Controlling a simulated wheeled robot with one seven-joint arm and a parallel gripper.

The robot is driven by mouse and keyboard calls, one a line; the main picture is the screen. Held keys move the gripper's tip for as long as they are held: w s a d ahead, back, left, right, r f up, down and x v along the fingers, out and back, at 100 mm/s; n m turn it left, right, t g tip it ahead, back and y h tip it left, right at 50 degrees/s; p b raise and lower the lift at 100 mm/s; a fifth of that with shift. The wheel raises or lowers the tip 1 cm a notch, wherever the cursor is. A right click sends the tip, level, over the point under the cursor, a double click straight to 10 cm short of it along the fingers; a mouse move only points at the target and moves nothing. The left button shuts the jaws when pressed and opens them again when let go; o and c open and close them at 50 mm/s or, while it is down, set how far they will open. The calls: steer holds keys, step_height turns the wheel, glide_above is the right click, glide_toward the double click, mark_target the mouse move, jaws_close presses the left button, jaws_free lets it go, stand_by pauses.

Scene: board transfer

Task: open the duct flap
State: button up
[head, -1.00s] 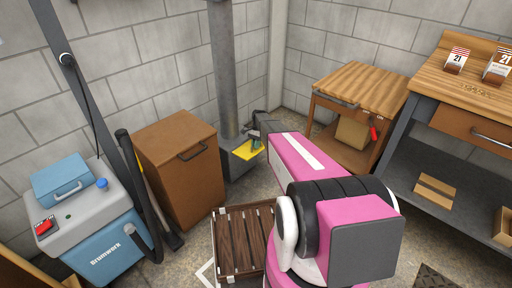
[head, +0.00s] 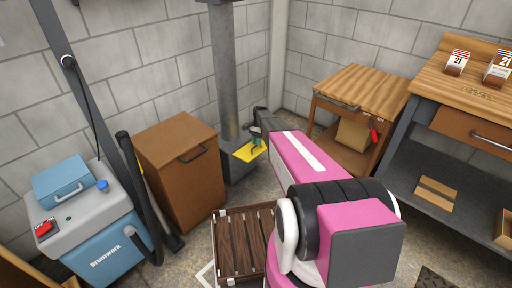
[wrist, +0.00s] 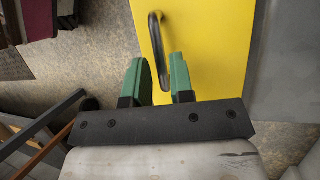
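The duct flap is a yellow plate (head: 243,154) at the foot of the grey duct pipe (head: 226,75) in the head view. In the wrist view the yellow flap (wrist: 215,50) fills the middle right, with a dark curved handle (wrist: 156,35) on it. My gripper (wrist: 159,62) has green fingers standing apart, one on each side of the handle's near end. Contact with the handle cannot be told. In the head view my gripper (head: 256,143) is small, over the flap and partly hidden by my pink arm.
A brown cabinet (head: 180,165) stands left of the duct, and a blue-grey machine (head: 95,220) is farther left. A slatted crate (head: 243,240) is on the floor in front. A wooden cart (head: 360,85) and a workbench (head: 470,85) stand to the right.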

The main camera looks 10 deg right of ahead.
steer(key=v, duration=0.7)
steer(key=shift+r, duration=0.25)
steer(key=shift+w+d, duration=0.1)
steer(key=s+a+r+n+t, duration=0.1)
steer(key=s+a+r+n, duration=0.1)
steer(key=s, duration=1)
steer(key=s+a+r+n+t+h, duration=0.1)
steer(key=s+r+n, duration=0.4)
steer(key=s, duration=0.7)
steer(key=s+a+r+n+t+h, duration=0.1)
steer(key=s+r+n, duration=0.3)
steer(key=s, duration=0.9)
steer(key=shift+a+r+t, duration=0.8)
steer(key=shift+r, duration=0.2)
